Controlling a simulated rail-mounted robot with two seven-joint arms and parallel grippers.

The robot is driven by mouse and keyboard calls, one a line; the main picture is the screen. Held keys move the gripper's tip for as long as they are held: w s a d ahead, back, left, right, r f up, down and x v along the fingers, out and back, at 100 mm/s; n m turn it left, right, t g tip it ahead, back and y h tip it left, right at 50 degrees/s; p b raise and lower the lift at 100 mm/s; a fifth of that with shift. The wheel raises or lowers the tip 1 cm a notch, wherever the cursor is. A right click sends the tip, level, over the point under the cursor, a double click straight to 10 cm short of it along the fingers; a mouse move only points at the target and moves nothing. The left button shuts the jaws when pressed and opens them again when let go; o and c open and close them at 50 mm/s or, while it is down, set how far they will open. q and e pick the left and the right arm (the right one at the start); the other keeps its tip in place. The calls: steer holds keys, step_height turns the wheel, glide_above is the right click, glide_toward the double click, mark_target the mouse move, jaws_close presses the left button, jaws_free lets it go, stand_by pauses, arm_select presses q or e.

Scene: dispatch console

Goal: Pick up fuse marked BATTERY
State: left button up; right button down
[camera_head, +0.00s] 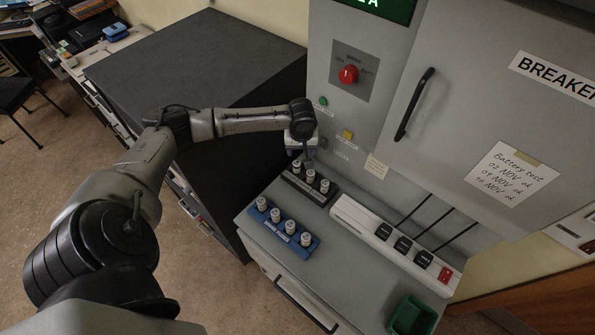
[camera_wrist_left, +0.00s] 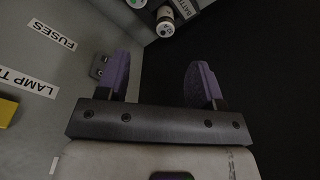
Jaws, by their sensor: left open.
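A black rack (camera_head: 292,179) on the console's ledge holds three upright white-capped fuses, one of them a fuse (camera_head: 310,175) in the middle. In the left wrist view, a white-ended fuse (camera_wrist_left: 165,27) stands by a partly cut-off label (camera_wrist_left: 186,8) that seems to begin BATT. My left gripper (camera_head: 309,158) is just above and behind the black rack. Its purple-padded fingers (camera_wrist_left: 160,80) are apart with nothing between them, and the fuse is beyond their tips. My right gripper is not in view.
A blue rack (camera_head: 270,232) with several white-capped fuses sits in front of the black one. A white switch strip (camera_head: 365,224) and green bin (camera_head: 411,316) are to the right. The panel (camera_head: 345,110) rises close behind my gripper; a FUSES label (camera_wrist_left: 52,34) is on it.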

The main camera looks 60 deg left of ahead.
arm_select(q)
steer(key=a+n, duration=0.1)
steer(key=a, duration=0.1)
glide_above(297, 163)
steer(key=f, duration=0.6)
steer(key=shift+d+f, duration=0.35)
steer(key=shift+f, duration=0.05)
steer(key=shift+a+f, duration=0.15)
steer(key=shift+f, duration=0.75)
steer(key=shift+a+f, duration=0.15)
steer(key=shift+f, duration=0.95)
steer(key=shift+a+f, duration=0.15)
steer(key=shift+f, duration=0.9)
steer(key=c, duration=1)
